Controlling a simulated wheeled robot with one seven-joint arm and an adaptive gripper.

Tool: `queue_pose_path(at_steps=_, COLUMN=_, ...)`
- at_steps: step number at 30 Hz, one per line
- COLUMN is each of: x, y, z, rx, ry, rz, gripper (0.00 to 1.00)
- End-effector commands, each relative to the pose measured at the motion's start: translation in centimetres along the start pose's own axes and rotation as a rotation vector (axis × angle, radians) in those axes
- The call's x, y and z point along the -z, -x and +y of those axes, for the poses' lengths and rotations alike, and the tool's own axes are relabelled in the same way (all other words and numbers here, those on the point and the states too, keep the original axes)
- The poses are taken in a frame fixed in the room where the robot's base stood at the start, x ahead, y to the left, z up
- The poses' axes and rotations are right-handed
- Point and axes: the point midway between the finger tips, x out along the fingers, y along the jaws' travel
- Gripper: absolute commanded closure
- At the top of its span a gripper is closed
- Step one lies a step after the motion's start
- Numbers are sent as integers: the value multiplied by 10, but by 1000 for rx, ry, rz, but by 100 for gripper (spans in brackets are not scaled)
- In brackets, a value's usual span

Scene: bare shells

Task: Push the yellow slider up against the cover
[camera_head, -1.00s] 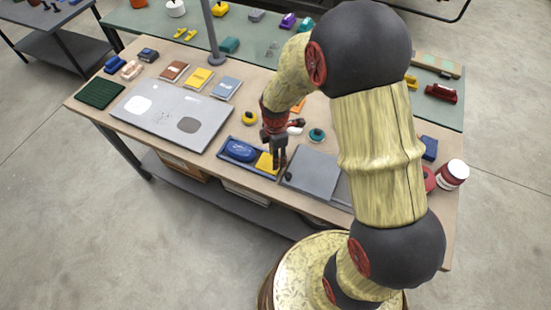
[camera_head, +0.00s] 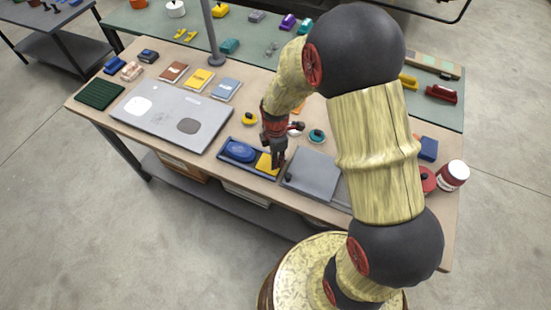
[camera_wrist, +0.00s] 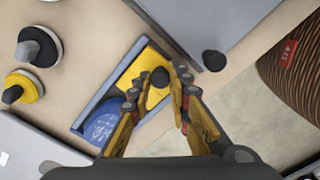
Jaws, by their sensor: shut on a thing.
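The yellow slider (camera_head: 264,161) lies at the right end of a shallow blue-grey tray (camera_head: 224,149), beside a blue oval piece (camera_head: 239,151). In the wrist view the slider (camera_wrist: 143,68) carries a dark round knob (camera_wrist: 160,77). My gripper (camera_head: 277,166) points down over the slider's right part; in the wrist view my gripper (camera_wrist: 158,82) has its fingers on either side of the knob, shut on it. The grey flat plate, seemingly the cover (camera_head: 316,170), lies just right of the tray, with its own dark knob (camera_wrist: 213,61). The fingers hide the slider's right edge.
A large grey panel (camera_head: 205,123) lies left of the tray. Round knobbed pieces, yellow-and-black (camera_head: 249,118) and teal (camera_head: 317,136), stand behind. A red-and-white jar (camera_head: 453,175) stands at the right. The table's front edge is close to the tray.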

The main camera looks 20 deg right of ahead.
Motion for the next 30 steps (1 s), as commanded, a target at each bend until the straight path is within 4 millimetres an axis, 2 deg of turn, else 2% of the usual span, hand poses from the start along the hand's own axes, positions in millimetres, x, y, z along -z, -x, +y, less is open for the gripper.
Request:
queue_pose_path(at_steps=3, x=0, y=0, z=0, rx=0, ry=0, rz=0, gripper=100)
queue_pose_path(at_steps=19, x=0, y=0, z=0, rx=1, ry=0, rz=0, gripper=100)
queue_pose_path(at_steps=26, x=18, y=0, z=18, rx=-1, ry=2, rz=0, gripper=100)
queue_pose_path(at_steps=30, x=19, y=0, z=18, rx=-1, ry=0, rz=1, gripper=100)
